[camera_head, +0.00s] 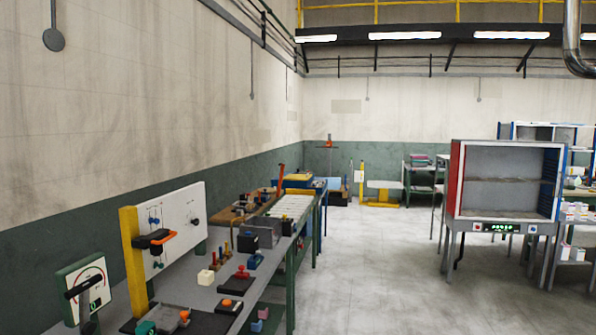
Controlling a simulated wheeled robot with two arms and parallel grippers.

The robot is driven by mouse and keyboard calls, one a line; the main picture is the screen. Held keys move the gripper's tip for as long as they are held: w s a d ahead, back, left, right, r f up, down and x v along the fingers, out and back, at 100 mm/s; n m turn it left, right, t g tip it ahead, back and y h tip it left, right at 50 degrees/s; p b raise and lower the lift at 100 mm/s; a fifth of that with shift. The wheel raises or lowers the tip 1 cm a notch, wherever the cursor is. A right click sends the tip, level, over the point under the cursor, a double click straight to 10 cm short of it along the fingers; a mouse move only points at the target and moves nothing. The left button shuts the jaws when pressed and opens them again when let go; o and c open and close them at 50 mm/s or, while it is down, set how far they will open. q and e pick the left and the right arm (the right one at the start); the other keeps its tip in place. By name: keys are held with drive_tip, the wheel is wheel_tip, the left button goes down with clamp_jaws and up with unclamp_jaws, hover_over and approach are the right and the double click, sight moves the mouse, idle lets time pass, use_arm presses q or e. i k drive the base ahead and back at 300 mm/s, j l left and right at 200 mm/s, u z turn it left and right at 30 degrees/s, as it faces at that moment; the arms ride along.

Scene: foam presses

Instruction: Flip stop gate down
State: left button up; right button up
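No part is clearly recognisable as the stop gate from here. A thin orange-red upright piece (281,176) stands at the far side of the bench, beside a pale slatted strip (292,206); it looks raised, but its base is too small to make out. An orange U-shaped handle (171,240) with a black block sticks out from a white panel (177,205) with a yellow edge post, nearer on the left. Neither of my grippers shows in the head view.
A long grey bench (209,296) runs along the left wall, holding a dial gauge box (84,288), a black button box (229,307), a grey bin (263,232) and small blocks. A red-sided cabinet (455,180) stands at right. The floor (375,270) between is clear.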

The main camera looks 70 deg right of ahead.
sight(281, 177)
drive_tip(key=i+l+z, duration=0.15)
drive_tip(key=l+z, duration=0.3)
drive_tip(key=l, duration=0.15)
drive_tip(key=i+l+z, duration=0.2)
drive_tip(key=l+z, duration=0.25)
drive_tip(key=l, duration=0.15)
drive_tip(key=i+l+z, duration=0.65)
drive_tip(key=l+z, duration=0.2)
drive_tip(key=i+l+z, duration=0.45)
drive_tip(key=i+z, duration=0.45)
drive_tip(key=i, duration=1)
drive_tip(key=i+l, duration=0.15)
drive_tip(key=i, duration=0.85)
drive_tip(key=i+l+u, duration=0.15)
drive_tip(key=i+u, duration=0.3)
drive_tip(key=i+l+u, duration=0.45)
drive_tip(key=i, duration=0.2)
drive_tip(key=i+l+u, duration=0.55)
drive_tip(key=i+l, duration=0.15)
drive_tip(key=i, duration=0.2)
